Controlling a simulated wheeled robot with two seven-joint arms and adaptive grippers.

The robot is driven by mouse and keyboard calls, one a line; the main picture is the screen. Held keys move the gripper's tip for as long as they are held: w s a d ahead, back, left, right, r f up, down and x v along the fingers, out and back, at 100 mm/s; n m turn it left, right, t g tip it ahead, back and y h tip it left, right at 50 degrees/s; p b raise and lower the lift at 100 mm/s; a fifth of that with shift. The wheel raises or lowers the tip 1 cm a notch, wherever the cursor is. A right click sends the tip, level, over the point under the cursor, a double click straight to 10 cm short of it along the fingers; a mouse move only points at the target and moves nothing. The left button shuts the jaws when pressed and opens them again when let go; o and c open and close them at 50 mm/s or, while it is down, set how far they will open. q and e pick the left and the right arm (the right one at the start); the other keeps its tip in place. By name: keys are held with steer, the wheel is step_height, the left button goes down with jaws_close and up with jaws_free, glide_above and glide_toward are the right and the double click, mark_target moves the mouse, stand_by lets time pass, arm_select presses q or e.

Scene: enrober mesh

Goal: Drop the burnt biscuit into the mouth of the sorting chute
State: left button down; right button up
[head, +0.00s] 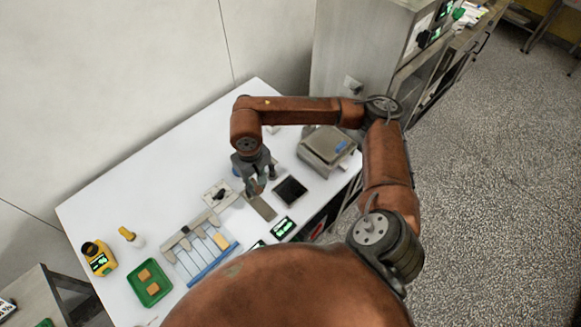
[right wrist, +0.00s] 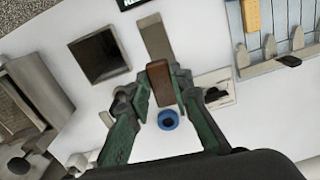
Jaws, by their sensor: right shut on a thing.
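The burnt biscuit (right wrist: 159,82) is a dark brown block between the fingertips of my right gripper (right wrist: 160,88), which is shut on it. In the head view my right gripper (head: 258,186) points down over the white table, and the biscuit is mostly hidden by the fingers. The sorting chute's mouth (right wrist: 100,56) is a dark square opening with a grey rim, to the left of the biscuit in the right wrist view. In the head view the mouth (head: 290,190) lies just right of my right gripper. My left gripper is not in view.
A flat grey-brown strip (right wrist: 157,38) lies beside the chute. A blue ring (right wrist: 168,119) is below the gripper. A slatted rack (head: 200,256) with a pale biscuit (head: 221,241), a green tray (head: 136,287), a yellow device (head: 99,258) and a grey scale-like box (head: 325,148) share the table.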

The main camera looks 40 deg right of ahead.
steer(key=s+d+f+p, duration=0.1)
steer(key=d+f+p, duration=0.15)
steer(key=d, duration=0.35)
steer(key=s+d+f+p, duration=0.1)
steer(key=d+f+p, duration=0.1)
steer(key=d+p, duration=0.35)
step_height(320, 180, down, 6)
steer(key=d+b, duration=0.1)
steer(key=b, duration=0.2)
steer(key=shift+s+d+f, duration=0.15)
steer(key=shift+s+d, duration=0.1)
steer(key=shift+d, duration=0.05)
steer(key=o, duration=0.9)
steer(key=shift+a, duration=0.1)
